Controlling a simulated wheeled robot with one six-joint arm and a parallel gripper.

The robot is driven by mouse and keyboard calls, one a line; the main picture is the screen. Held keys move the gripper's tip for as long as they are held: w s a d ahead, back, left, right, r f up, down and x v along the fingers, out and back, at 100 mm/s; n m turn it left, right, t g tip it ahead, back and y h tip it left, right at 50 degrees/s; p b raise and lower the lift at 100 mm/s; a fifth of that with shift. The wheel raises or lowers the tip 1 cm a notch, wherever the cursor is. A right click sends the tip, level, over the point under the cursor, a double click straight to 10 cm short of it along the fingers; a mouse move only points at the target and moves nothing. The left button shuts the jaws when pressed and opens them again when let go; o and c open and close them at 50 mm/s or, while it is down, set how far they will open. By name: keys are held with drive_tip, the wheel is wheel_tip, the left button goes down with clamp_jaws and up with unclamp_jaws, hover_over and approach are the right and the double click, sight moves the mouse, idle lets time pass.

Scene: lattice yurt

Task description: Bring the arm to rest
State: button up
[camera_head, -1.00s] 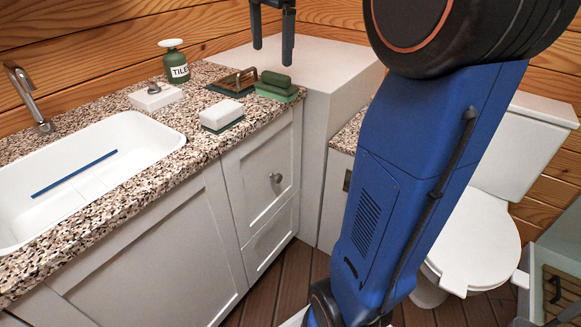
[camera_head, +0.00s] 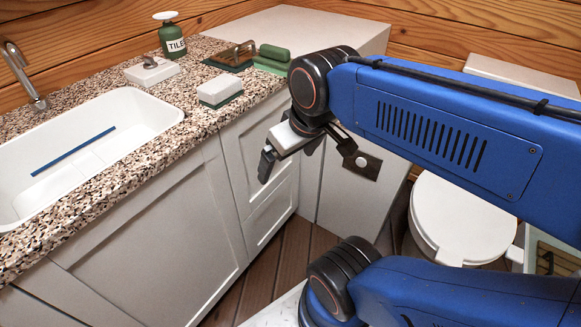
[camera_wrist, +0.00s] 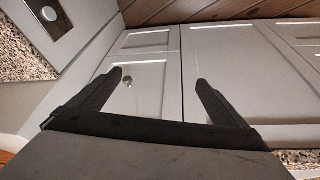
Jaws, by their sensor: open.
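My gripper (camera_head: 288,160) is folded low in front of the cabinet fronts, below the countertop edge. In the wrist view my gripper (camera_wrist: 160,88) shows two black fingers spread wide apart with nothing between them. My blue arm is bent back on itself at the right of the head view and hides part of the cabinet and the toilet.
A speckled countertop (camera_head: 205,130) holds a white sink (camera_head: 140,110), a green bottle (camera_head: 172,42), a white block (camera_head: 217,91), and green sponges (camera_head: 274,53). A white toilet (camera_head: 460,215) stands at right. Bare plank floor (camera_head: 285,255) shows between.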

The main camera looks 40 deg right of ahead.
drive_tip(key=shift+s+a+f+m, duration=0.1)
drive_tip(key=shift+s+f+m, duration=0.45)
drive_tip(key=shift+f, duration=0.3)
drive_tip(key=shift+o, duration=0.5)
drive_tip(key=shift+r, duration=0.1)
drive_tip(key=w+d+r+m+g, duration=0.1)
drive_tip(key=w+d+r+m, duration=0.2)
drive_tip(key=w+r, duration=0.6)
drive_tip(key=w+d+r+m+g, duration=0.15)
drive_tip(key=w+r+m, duration=0.35)
drive_tip(key=r, duration=0.6)
drive_tip(key=w+d+r+m+g, duration=0.1)
drive_tip(key=w+d+r+m, duration=0.2)
drive_tip(key=w+d+r, duration=0.4)
drive_tip(key=w+d+r+m+g, duration=0.1)
drive_tip(key=w+d+r+m, duration=0.25)
drive_tip(key=w, duration=0.55)
hover_over(274, 47)
drive_tip(key=shift+n, duration=0.3)
wheel_tip(274, 47, down, 11)
drive_tip(key=shift+w+a+r, duration=0.1)
drive_tip(key=shift+d+f, duration=0.2)
drive_tip(key=shift+f, duration=2.5)
drive_tip(key=c, duration=1.3)
